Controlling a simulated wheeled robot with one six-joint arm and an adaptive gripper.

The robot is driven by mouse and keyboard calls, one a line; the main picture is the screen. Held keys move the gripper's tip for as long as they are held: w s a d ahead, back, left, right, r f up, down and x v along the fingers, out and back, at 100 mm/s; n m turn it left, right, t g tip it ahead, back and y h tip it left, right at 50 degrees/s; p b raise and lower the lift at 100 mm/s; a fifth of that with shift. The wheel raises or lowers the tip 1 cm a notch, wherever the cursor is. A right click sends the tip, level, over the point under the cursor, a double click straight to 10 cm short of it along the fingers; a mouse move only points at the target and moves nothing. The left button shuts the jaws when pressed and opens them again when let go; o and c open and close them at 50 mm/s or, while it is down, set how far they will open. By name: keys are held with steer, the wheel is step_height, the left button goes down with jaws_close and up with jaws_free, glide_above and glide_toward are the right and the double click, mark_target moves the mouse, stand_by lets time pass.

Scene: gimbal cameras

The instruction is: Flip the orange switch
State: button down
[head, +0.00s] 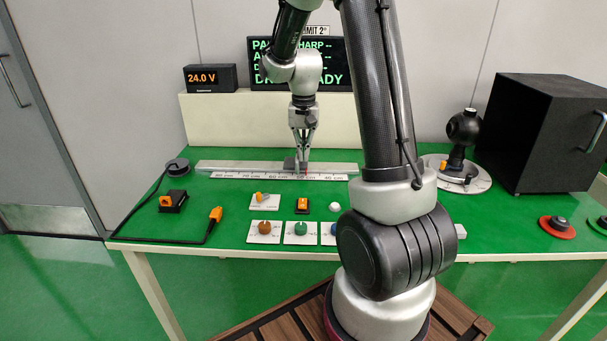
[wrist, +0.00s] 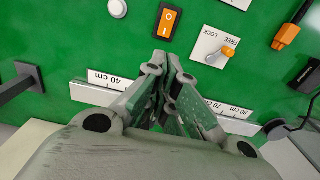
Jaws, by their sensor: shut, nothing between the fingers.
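The orange rocker switch (head: 302,204) sits in a black frame on the green table top, in the middle of the group of controls. In the wrist view the orange switch (wrist: 168,22) shows a white line and a circle mark, just beyond my fingertips. My gripper (head: 302,168) points down over the ruler bar, behind the switch. In the wrist view my gripper (wrist: 161,58) has its fingertips together with nothing held. A gap shows between the tips and the switch.
Beside the switch are a FREE/LOCK plate with an orange lever (wrist: 228,52), a white button (head: 335,207), and brown (head: 264,227) and green (head: 300,228) knobs. A ruler bar (head: 225,166) lies behind. An orange cable connector (head: 216,214) is at left.

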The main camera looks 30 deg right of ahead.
glide_toward(303, 204)
steer(key=w+f, duration=0.1)
steer(key=f, duration=0.1)
steer(key=w+d+f, duration=0.1)
steer(key=f, duration=0.1)
steer(key=w+d+f, duration=0.1)
steer(key=f, duration=0.2)
steer(key=shift+w+d, duration=0.25)
steer(key=shift+w, duration=0.05)
steer(key=shift+w+d+f+g, duration=0.15)
steer(key=shift+f+g, duration=0.15)
steer(key=shift+f, duration=0.2)
steer(key=shift+r, duration=0.9)
